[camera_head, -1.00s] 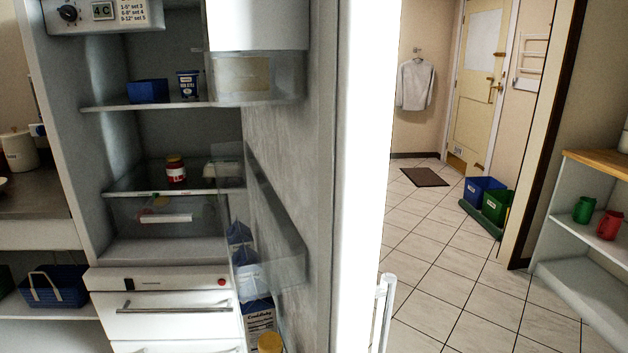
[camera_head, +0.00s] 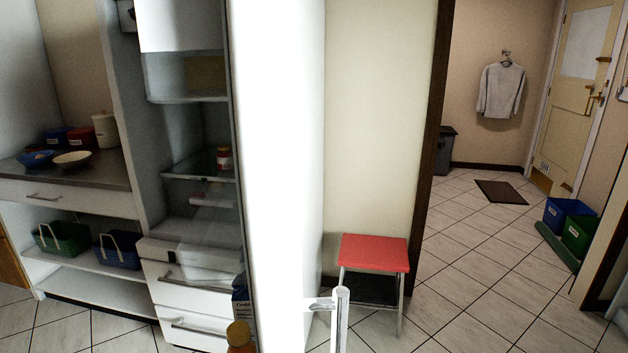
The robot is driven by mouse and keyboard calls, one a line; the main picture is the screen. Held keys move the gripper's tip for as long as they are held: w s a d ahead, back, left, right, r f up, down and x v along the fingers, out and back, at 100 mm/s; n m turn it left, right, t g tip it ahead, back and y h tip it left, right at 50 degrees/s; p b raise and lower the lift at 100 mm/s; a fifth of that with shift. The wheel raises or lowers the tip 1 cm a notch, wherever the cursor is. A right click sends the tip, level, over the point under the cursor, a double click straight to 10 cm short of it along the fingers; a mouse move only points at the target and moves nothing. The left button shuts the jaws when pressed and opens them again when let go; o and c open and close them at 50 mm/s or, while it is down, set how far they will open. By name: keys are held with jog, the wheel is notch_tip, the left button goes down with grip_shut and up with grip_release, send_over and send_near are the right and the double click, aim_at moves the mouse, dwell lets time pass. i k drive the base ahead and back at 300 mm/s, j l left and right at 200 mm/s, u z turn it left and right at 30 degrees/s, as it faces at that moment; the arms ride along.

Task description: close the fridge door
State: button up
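The fridge (camera_head: 195,228) stands open left of the middle, with its shelves and lower drawers partly in view. Its white door (camera_head: 283,150) stands out toward me, seen almost edge-on, and hides the right part of the interior. A pale upright handle (camera_head: 340,318) shows at the lower right of the door. A red-lidded jar (camera_head: 224,158) stands on a fridge shelf. My gripper is not in view.
A red-topped stool (camera_head: 374,253) stands by the wall right of the door. A counter (camera_head: 100,178) with bowls and baskets below is at the left. Blue and green bins (camera_head: 568,215) stand farther back.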

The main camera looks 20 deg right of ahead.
aim_at(258, 39)
jog(key=l, duration=0.45)
jog(key=k+l+u, duration=0.1)
jog(key=l, duration=0.35)
jog(key=k+l+z, duration=0.1)
jog(key=z, duration=0.35)
jog(key=k+l+z, duration=0.2)
jog(key=z, duration=0.2)
